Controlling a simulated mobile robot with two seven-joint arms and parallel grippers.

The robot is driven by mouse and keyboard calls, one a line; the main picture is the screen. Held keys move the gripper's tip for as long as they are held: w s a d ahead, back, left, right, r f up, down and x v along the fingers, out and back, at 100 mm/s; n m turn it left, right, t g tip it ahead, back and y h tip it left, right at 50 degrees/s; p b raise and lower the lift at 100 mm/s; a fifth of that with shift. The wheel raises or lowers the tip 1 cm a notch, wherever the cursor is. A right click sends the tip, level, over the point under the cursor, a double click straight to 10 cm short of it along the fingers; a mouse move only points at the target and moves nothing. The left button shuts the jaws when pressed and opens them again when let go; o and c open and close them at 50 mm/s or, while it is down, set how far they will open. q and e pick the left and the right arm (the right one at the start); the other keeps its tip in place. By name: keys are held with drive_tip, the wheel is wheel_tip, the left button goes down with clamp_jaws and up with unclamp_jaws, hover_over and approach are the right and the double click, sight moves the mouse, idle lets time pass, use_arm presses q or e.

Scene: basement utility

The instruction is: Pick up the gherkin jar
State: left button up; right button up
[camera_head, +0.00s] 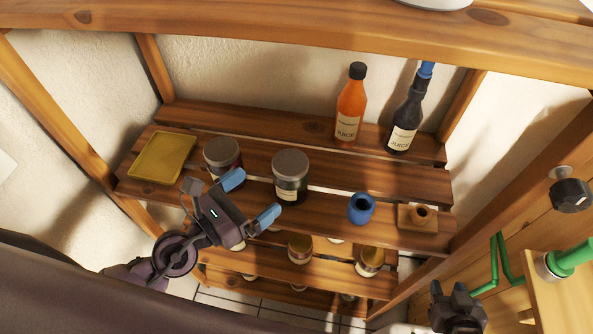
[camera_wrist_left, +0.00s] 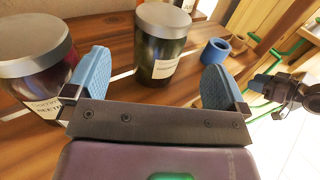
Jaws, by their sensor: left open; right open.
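The gherkin jar (camera_head: 290,180) is a dark green glass jar with a grey lid and a pale label. It stands upright on the wooden shelf, and in the left wrist view the gherkin jar (camera_wrist_left: 163,45) is ahead, between the directions of the two fingers. My left gripper (camera_head: 250,199) is open, its blue fingertips pointing toward the jar, with nothing between them. The fingers also show in the left wrist view (camera_wrist_left: 155,82). My right gripper (camera_head: 460,300) is at the lower right of the head view, away from the jar; it is open.
A dark red beetroot jar (camera_head: 222,155) stands close left of the gherkin jar. A yellow tray (camera_head: 162,157), blue pot (camera_head: 361,208), wooden block (camera_head: 418,219), orange bottle (camera_head: 351,105) and dark bottle (camera_head: 405,120) share the shelf. An upper shelf board (camera_head: 300,38) runs above.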

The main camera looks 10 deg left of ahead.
sight(290, 168)
use_arm(q)
drive_tip(key=p+x, duration=0.1)
drive_tip(key=x, duration=0.2)
drive_tip(key=shift+w+d+r, duration=0.1)
drive_tip(key=shift+w+d, duration=0.05)
drive_tip(key=shift+f+p+x, duration=0.1)
drive_tip(key=shift+p+x, duration=0.15)
drive_tip(key=shift+x, duration=1.25)
drive_tip(key=shift+f+p+x, duration=0.15)
drive_tip(key=shift+p+x, duration=0.05)
drive_tip(key=shift+x, duration=1.3)
drive_tip(key=shift+c, duration=0.3)
drive_tip(key=c, duration=1)
drive_tip(key=shift+c, duration=0.3)
